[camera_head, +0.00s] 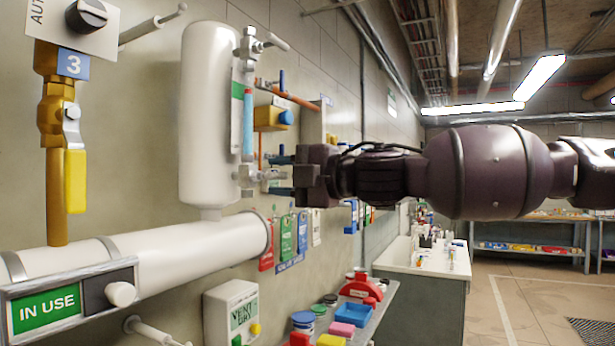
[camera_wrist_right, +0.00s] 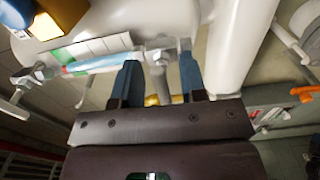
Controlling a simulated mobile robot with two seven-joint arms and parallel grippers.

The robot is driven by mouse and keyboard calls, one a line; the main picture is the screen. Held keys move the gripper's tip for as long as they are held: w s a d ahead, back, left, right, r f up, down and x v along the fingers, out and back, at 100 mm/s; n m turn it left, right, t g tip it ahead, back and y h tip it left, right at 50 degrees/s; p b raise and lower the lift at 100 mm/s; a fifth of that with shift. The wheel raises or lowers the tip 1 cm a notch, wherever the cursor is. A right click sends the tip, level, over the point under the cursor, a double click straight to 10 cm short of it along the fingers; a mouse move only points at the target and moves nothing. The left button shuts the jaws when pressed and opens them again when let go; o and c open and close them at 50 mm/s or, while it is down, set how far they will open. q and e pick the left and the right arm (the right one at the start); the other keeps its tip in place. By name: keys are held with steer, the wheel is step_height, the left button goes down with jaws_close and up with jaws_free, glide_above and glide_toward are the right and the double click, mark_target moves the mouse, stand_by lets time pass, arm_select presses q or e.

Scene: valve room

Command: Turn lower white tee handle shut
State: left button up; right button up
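The white vessel (camera_head: 208,115) on the wall carries a sight glass (camera_head: 248,122) with a valve at each end. The lower white tee handle (camera_head: 272,175) sits at the bottom valve, partly hidden by my gripper. My right gripper (camera_head: 279,172) reaches in from the right at that valve. In the right wrist view the two fingers (camera_wrist_right: 159,65) stand apart, one on each side of the lower valve's stem and handle (camera_wrist_right: 161,85). I cannot tell whether either finger touches it. The upper white tee handle (camera_head: 276,41) is well above the gripper. My left gripper is out of view.
A white pipe (camera_head: 200,250) runs below the vessel. Coloured tags (camera_head: 287,237) hang below the gripper. A yellow lever valve (camera_head: 75,180) and an IN USE sign (camera_head: 46,309) are at left. A shelf with coloured items, including a blue tray (camera_head: 348,314), is lower down. Open floor lies right.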

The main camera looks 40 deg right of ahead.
steer(key=shift+s, duration=0.2)
steer(key=shift+s+d, duration=0.15)
steer(key=shift+s, duration=0.15)
steer(key=shift+s+d, duration=0.3)
steer(key=shift+s, duration=0.35)
steer(key=shift+s, duration=0.1)
steer(key=shift+s+d, duration=0.1)
steer(key=shift+s, duration=0.1)
steer(key=shift+b+v, duration=1.1)
steer(key=shift+b, duration=0.05)
steer(key=b, duration=0.2)
glide_toward(285, 177)
steer(key=shift+s+r, duration=0.1)
